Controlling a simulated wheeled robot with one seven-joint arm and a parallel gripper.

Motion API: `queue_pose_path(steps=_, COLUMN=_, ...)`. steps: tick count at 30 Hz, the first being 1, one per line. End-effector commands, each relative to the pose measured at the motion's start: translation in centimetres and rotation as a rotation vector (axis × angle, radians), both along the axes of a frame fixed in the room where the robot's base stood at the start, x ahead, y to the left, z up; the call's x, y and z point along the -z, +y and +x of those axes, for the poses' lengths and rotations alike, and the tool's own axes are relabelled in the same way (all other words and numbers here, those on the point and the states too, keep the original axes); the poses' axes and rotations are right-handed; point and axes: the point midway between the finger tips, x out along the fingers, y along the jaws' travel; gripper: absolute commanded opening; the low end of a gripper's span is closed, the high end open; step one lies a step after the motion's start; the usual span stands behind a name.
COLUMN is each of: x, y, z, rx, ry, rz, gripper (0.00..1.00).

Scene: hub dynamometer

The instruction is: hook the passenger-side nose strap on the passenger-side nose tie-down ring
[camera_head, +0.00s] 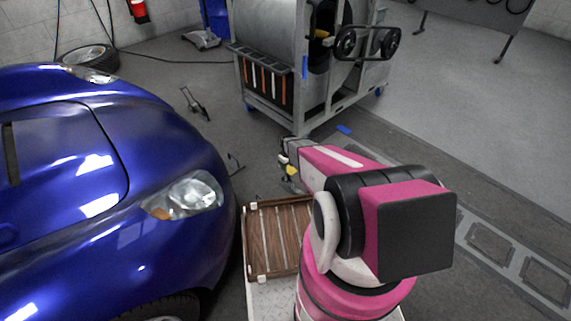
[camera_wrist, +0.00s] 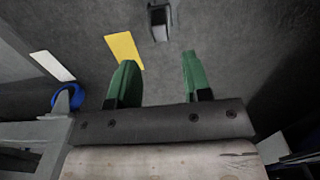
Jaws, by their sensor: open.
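My gripper (camera_wrist: 156,72) is open in the wrist view, its two green fingers apart with only floor between them. A small dark metal fitting (camera_wrist: 159,20) lies on the floor beyond the fingertips; I cannot tell whether it is a tie-down ring. In the head view my arm reaches away past the nose of the blue car (camera_head: 110,190), and its fingers are not clear. A small dark fitting (camera_head: 235,163) is on the floor just off the car's nose. I cannot make out the passenger-side nose strap or ring for certain.
A grey wheeled machine frame (camera_head: 300,95) stands ahead of my arm. A blue caster (camera_wrist: 68,98) and a yellow floor mark (camera_wrist: 125,50) show in the wrist view. A slatted wooden tray (camera_head: 253,240) is near my arm. Open floor (camera_head: 450,100) lies right.

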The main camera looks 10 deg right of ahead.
Motion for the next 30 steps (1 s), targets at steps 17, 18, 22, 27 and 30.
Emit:
queue_pose_path(steps=17, x=4.3, y=0.0, z=0.1, rx=0.001, ry=0.001, rz=-0.001, gripper=0.45)
queue_pose_path(steps=18, x=4.7, y=0.0, z=0.1, rx=0.001, ry=0.0, rz=0.0, gripper=0.45)
queue_pose_path(steps=22, x=6.0, y=0.0, z=0.1, rx=0.001, ry=0.0, rz=0.0, gripper=0.45)
queue_pose_path(steps=27, x=7.7, y=0.0, z=0.0, rx=0.001, ry=0.001, rz=-0.001, gripper=0.45)
queue_pose_path(steps=30, x=8.4, y=0.0, z=0.0, rx=0.001, ry=0.0, rz=0.0, gripper=0.45)
